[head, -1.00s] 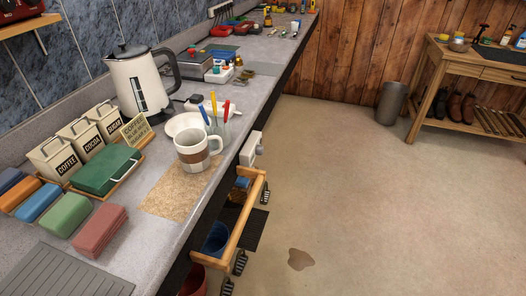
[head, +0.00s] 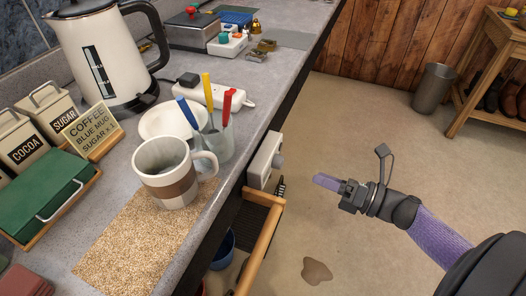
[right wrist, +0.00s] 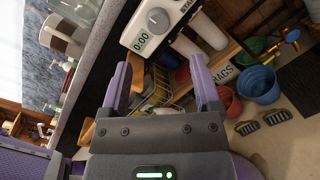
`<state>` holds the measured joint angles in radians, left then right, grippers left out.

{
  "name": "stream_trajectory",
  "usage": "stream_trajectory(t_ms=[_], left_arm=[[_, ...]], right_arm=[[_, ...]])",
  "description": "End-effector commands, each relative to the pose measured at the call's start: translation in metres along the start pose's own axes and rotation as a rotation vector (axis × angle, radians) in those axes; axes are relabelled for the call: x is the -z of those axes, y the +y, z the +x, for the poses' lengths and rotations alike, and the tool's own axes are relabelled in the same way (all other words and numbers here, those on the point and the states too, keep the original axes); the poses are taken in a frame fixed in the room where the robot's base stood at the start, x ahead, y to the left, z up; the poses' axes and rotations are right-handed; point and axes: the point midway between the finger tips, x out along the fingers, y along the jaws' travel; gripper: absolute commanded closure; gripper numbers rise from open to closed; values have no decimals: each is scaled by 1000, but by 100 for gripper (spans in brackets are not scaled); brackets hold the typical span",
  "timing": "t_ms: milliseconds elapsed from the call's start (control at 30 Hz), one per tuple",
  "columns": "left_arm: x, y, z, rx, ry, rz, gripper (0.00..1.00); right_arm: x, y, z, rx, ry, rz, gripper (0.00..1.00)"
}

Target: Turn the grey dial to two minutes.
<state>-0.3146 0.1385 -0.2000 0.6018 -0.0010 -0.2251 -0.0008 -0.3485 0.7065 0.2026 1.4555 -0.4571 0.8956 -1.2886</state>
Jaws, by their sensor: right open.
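The grey dial (head: 279,161) sits on the face of a white timer box (head: 262,160) fixed to the counter's front edge. In the right wrist view the dial (right wrist: 158,19) is at the top, and the box beside it shows a display (right wrist: 141,41) reading 0:00. My right gripper (head: 318,180) is to the right of the dial in the head view, apart from it, over the floor. In the right wrist view its lavender fingers (right wrist: 160,78) are spread, with nothing held between them. My left gripper is not in view.
A mug (head: 172,180), a glass with coloured-handled tools (head: 213,140) and a kettle (head: 100,60) stand on the counter. Buckets (right wrist: 265,85) show beneath.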

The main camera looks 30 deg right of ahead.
Motion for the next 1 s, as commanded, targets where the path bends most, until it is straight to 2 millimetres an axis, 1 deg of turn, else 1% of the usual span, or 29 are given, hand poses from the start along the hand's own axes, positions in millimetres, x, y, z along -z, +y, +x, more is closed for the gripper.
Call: stream_trajectory(t_ms=[200,333,400,500,733,767,800,967,1000], left_arm=[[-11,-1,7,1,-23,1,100],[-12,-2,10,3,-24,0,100],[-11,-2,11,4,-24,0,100],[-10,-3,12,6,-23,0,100],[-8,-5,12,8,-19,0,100],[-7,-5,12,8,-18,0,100],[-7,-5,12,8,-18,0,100],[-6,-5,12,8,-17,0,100],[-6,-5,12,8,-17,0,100]], right_arm=[[0,-1,53,-2,-4,3,19],[0,-1,77,2,-4,6,19],[0,-1,84,2,-4,7,19],[-1,-1,89,4,-4,7,19],[-1,0,90,5,-4,9,19],[-1,0,90,5,-4,9,24],[-1,-1,90,5,-4,9,32],[0,-1,90,5,-4,9,66],[0,-1,90,5,-4,9,74]])
